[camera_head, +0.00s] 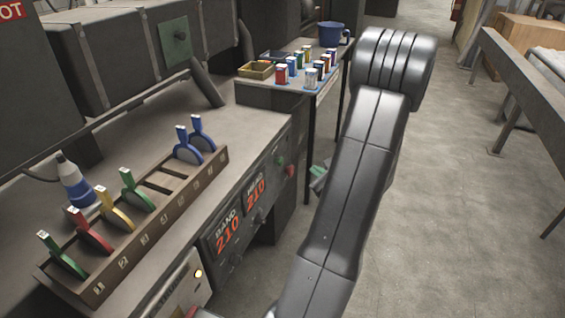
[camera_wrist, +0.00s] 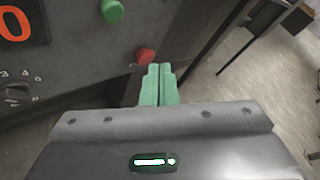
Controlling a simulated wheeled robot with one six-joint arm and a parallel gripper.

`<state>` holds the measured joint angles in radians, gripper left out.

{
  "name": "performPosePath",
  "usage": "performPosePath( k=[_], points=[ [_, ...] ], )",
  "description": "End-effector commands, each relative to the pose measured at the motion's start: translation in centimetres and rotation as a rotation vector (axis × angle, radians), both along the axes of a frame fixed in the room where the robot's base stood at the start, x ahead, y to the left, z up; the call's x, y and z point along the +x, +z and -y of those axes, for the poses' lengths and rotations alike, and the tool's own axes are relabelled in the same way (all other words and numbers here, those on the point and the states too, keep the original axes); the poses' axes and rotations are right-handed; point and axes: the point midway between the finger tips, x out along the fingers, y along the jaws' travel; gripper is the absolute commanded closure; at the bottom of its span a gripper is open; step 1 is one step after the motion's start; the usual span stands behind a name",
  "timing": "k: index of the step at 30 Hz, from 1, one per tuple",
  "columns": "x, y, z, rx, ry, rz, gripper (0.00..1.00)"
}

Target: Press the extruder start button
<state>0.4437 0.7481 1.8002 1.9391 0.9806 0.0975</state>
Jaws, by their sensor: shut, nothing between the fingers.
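A green button (camera_head: 278,161) sits on the front panel of the machine, with a red button (camera_head: 290,171) just right of and below it. No label beside them can be read. In the wrist view the green button (camera_wrist: 112,10) is at the top edge, and the red button (camera_wrist: 146,56) is just above the fingertips. My gripper (camera_wrist: 158,68) has green fingers, shut together and empty. Its tips look close below the red button; I cannot tell whether they touch. In the head view my gripper (camera_head: 318,178) is partly hidden behind my arm.
The panel also has red 210 displays (camera_head: 228,231) and a black knob (camera_wrist: 14,93). A wooden rack (camera_head: 150,222) with coloured tools lies on the machine's ledge.

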Motion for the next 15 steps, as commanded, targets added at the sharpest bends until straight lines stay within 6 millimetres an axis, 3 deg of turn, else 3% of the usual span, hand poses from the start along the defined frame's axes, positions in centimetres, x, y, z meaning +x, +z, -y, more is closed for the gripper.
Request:
performPosePath(
  k=[9, 15],
  points=[
    [1.3, 0.0, -4.4, -0.002, 0.005, -0.002, 1.00],
    [2.0, -0.2, -6.4, -0.003, 0.003, 0.000, 1.00]
  ],
)
